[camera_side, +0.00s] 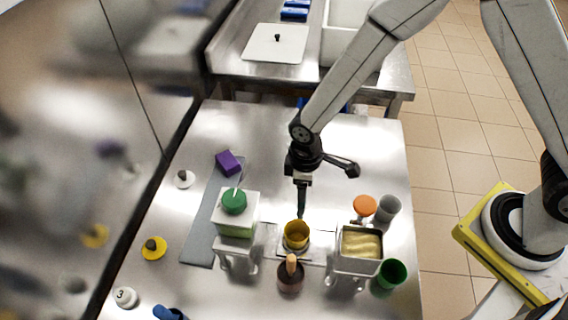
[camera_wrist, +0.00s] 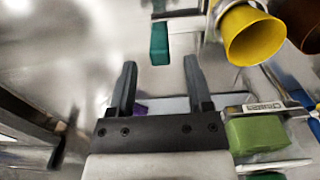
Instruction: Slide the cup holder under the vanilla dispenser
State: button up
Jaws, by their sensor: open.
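The yellow cup (camera_side: 296,232) sits in the metal cup holder (camera_side: 284,250) on a track between two dispensers. The dispenser with pale yellow contents, which looks like vanilla (camera_side: 361,243), stands right of it; the green-filled dispenser (camera_side: 236,228) stands left. My gripper (camera_side: 302,187) is above the track, just behind the cup. In the wrist view my gripper (camera_wrist: 160,64) is open and empty. A teal block (camera_wrist: 159,43), possibly the holder's handle, shows past the fingertips and between them in the picture; contact cannot be told. The yellow cup (camera_wrist: 253,37) is at the upper right there.
A brown pot with a wooden handle (camera_side: 290,278) stands in front of the cup. An orange-topped item (camera_side: 364,206), a grey cup (camera_side: 388,208) and a green cup (camera_side: 391,274) surround the right dispenser. A purple block (camera_side: 229,162) lies at the back left. The table behind the track is clear.

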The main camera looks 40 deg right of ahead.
jog(key=shift+f, duration=2.35)
grip_shut()
